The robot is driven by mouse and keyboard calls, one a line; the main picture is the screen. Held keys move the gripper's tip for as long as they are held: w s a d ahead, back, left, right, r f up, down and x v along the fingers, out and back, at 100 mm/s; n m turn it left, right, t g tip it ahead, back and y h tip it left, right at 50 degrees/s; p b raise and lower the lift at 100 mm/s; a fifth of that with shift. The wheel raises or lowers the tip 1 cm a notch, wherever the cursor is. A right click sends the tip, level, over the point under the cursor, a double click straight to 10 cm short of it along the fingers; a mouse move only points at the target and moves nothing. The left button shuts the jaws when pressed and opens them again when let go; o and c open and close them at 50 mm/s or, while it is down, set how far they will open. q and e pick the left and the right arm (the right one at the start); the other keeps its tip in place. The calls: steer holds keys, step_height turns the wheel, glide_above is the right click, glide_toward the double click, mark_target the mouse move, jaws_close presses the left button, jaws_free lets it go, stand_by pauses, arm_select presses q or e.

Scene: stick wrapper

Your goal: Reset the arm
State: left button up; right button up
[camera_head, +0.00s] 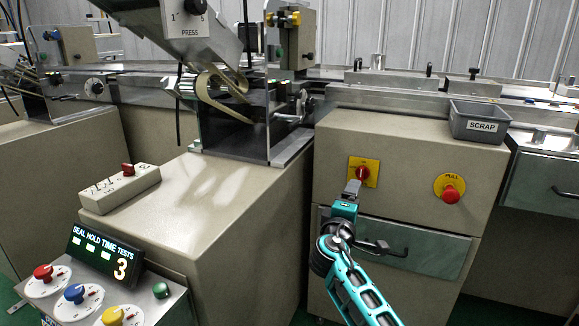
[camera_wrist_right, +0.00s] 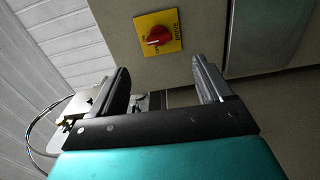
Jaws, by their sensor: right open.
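My right gripper (camera_head: 351,188) is in front of the beige cabinet, at the end of my teal arm. In the right wrist view the right gripper (camera_wrist_right: 166,80) is open, with nothing between its two fingers. A red rotary switch on a yellow plate (camera_head: 371,172) is on the cabinet front, just beyond the fingertips. In the right wrist view the red knob (camera_wrist_right: 158,36) is ahead of the gap between the fingers, apart from them. My left gripper is not in view.
A red button on a yellow PULL plate (camera_head: 450,194) is to the right. A drawer (camera_head: 420,247) with a black handle is below the switch. A grey SCRAP bin (camera_head: 478,125) stands on the cabinet top. A control box (camera_head: 107,252) with colored knobs is at lower left.

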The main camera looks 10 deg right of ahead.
steer(key=s+a+f+m+g+y, duration=0.2)
steer(key=s+a+f+y, duration=0.25)
steer(key=s+f, duration=0.5)
steer(key=s+a+f+m+g+y, duration=0.1)
steer(key=s+a+f+m+y, duration=0.3)
steer(key=s+f, duration=0.6)
steer(key=s+a+r+m+g+y, duration=0.1)
steer(key=s+a+y, duration=0.1)
steer(key=s, duration=0.4)
steer(key=s+a+r+m+y, duration=0.1)
steer(key=s+y, duration=0.2)
steer(key=s, duration=0.3)
arm_select(q)
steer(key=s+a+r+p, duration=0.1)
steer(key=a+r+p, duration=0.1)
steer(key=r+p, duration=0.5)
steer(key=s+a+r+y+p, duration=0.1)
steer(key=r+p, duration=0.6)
steer(key=p, duration=0.7)
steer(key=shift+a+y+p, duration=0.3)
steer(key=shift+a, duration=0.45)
arm_select(e)
steer(key=s+d+r+h, duration=0.1)
steer(key=r, duration=0.6)
steer(key=s+d+r, duration=0.1)
steer(key=d+r, duration=0.1)
steer(key=r, duration=0.6)
steer(key=shift+s+d+m+h, duration=0.3)
steer(key=shift+h, duration=0.05)
